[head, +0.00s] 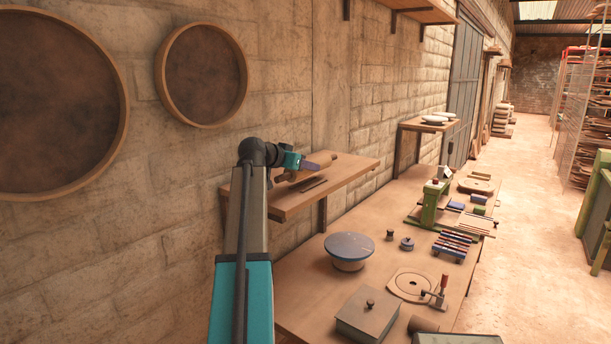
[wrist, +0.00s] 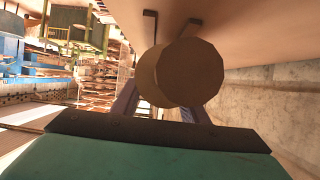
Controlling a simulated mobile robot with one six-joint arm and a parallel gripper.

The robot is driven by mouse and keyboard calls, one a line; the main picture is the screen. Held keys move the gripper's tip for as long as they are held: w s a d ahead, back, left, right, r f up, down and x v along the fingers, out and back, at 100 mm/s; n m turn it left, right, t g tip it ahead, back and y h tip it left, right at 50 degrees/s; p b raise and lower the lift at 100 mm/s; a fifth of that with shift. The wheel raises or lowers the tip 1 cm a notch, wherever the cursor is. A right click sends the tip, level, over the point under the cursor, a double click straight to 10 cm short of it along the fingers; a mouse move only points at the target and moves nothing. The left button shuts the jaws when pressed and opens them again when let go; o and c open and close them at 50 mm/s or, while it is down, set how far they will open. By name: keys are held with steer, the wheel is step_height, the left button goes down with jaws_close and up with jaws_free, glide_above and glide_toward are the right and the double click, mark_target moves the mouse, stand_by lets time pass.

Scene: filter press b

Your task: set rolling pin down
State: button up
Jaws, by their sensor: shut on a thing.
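My gripper (head: 318,161) is over the wooden wall shelf (head: 350,174) in the head view. Its purple fingers (wrist: 160,108) close on a brown cylinder, the rolling pin (wrist: 190,72), in the wrist view. The pin's round end faces the wrist camera and hides most of its length. In the head view the pin is too small to make out clearly. The shelf also shows in the wrist view (wrist: 255,35), close by the pin. I cannot tell whether the pin touches it. Two dark strips (head: 306,184) show on the shelf beneath the gripper.
Below the shelf, a long workbench (head: 295,266) holds a blue-topped round stand (head: 350,248), a lidded box (head: 368,316), a green press (head: 431,205) and several small tools. Two round sieves (head: 203,75) hang on the stone wall. The floor (head: 530,230) at right is open.

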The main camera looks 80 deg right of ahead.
mark_target(290, 171)
steer(key=shift+f+p, duration=0.75)
steer(key=shift+f, duration=0.85)
steer(key=shift+f, duration=0.1)
steer(key=o, duration=1.4)
steer(key=shift+c, duration=0.2)
steer(key=b+v, duration=0.3)
steer(key=v, duration=0.8)
steer(key=shift+w+a+r, duration=0.25)
steer(key=shift+w+a, duration=0.05)
steer(key=shift+a, duration=0.15)
